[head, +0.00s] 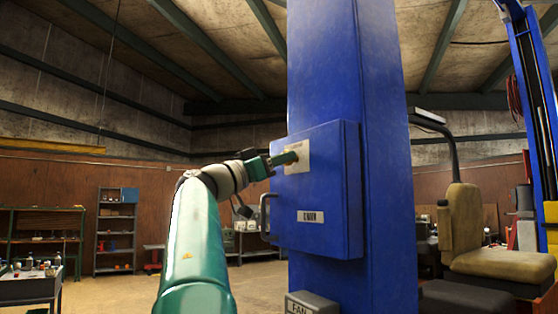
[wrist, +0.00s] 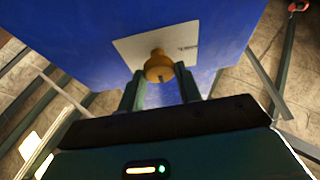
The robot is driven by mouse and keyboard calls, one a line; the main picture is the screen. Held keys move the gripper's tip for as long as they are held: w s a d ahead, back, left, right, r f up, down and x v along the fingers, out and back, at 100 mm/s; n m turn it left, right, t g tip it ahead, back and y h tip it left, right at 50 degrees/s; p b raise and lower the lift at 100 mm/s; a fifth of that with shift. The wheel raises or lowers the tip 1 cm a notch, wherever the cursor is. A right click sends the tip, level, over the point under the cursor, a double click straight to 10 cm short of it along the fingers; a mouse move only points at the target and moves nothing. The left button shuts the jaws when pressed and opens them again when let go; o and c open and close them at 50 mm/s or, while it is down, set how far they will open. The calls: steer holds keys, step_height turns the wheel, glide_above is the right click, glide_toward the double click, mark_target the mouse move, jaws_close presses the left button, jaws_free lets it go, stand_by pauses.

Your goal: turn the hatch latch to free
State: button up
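The hatch is a blue box door (head: 318,190) on a tall blue column, with a handle (head: 265,217) on its left edge. A pale plate (head: 300,155) sits near its upper left. In the wrist view, the orange-yellow latch knob (wrist: 158,66) stands out from the pale plate (wrist: 190,40) on the blue face (wrist: 100,50). My gripper (wrist: 159,78) is open, its two fingers on either side of the knob with gaps visible. I cannot tell how deep the knob sits between them. In the head view my gripper (head: 280,160) reaches the plate and hides most of the knob.
A grey box marked FAN (head: 311,304) is low on the column (head: 327,60). A tan seat (head: 470,235) stands to the right. Shelves (head: 115,230) and a bench (head: 30,288) are far left. The floor between is open.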

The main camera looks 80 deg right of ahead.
steer(key=shift+n, duration=0.4)
steer(key=n+t, duration=0.3)
steer(key=n, duration=0.4)
steer(key=n+t, duration=0.3)
steer(key=n, duration=0.4)
steer(key=n+t, duration=0.3)
steer(key=n, duration=0.4)
steer(key=shift+s+a+r+n, duration=0.15)
steer(key=shift+s+r+n, duration=0.05)
steer(key=shift+r+n, duration=0.1)
steer(key=o, duration=1)
steer(key=shift+c, duration=0.2)
steer(key=shift+a, duration=0.1)
